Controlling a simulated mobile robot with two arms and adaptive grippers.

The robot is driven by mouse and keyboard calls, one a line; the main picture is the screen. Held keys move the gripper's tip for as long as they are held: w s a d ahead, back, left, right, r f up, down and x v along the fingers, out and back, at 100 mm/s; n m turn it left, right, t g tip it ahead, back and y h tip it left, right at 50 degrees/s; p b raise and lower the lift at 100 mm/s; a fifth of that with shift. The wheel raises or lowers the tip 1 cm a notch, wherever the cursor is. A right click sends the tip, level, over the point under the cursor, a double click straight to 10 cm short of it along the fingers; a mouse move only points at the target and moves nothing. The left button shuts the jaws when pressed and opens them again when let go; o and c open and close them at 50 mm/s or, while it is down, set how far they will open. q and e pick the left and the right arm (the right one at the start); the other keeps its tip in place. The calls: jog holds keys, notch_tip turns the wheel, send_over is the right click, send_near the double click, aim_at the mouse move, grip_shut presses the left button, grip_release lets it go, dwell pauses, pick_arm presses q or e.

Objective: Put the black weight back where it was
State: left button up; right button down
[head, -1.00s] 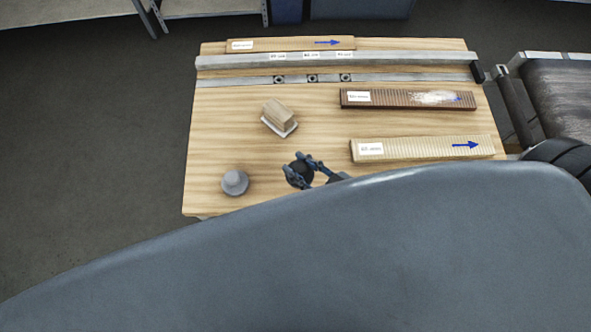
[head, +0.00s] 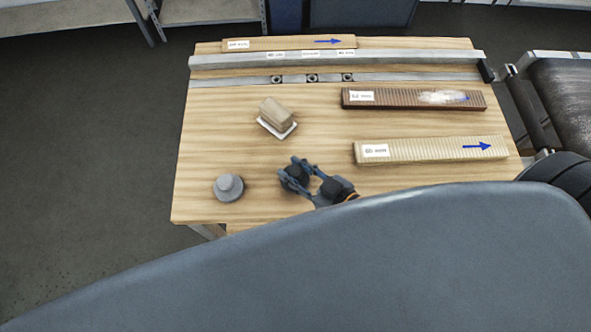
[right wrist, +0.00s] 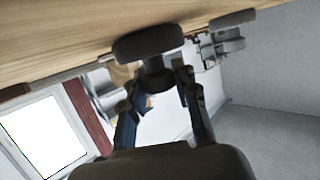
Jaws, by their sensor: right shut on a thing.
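My right gripper (head: 296,174) is shut on the black weight (head: 295,171), near the front edge of the wooden table (head: 230,120). In the right wrist view the picture is turned over, with the table at the top. There the fingers (right wrist: 160,90) hold the weight's knob, and its wide black disc (right wrist: 148,43) faces the tabletop. I cannot tell whether the disc touches the wood. A grey weight (head: 229,188) stands apart, to the left of the gripper. My left gripper is not in view.
A wooden block on a white pad (head: 277,118) lies behind the gripper. A dark ribbed board (head: 410,98) and a pale ribbed board (head: 430,149) lie at right. A metal rail (head: 320,60) crosses the back. A conveyor (head: 570,95) stands right of the table.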

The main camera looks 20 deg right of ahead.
jog(key=c, duration=1)
grip_release()
jog(key=shift+f, duration=0.15)
jog(key=shift+r, duration=0.2)
jog(key=shift+s+d, duration=0.15)
jog(key=shift+s, duration=0.15)
jog(key=b+v, duration=0.2)
jog(key=v, duration=0.8)
jog(key=shift+s+d, duration=0.15)
jog(key=shift+s, duration=0.05)
jog(key=shift+s+d+r, duration=0.2)
jog(key=shift+s+r, duration=0.1)
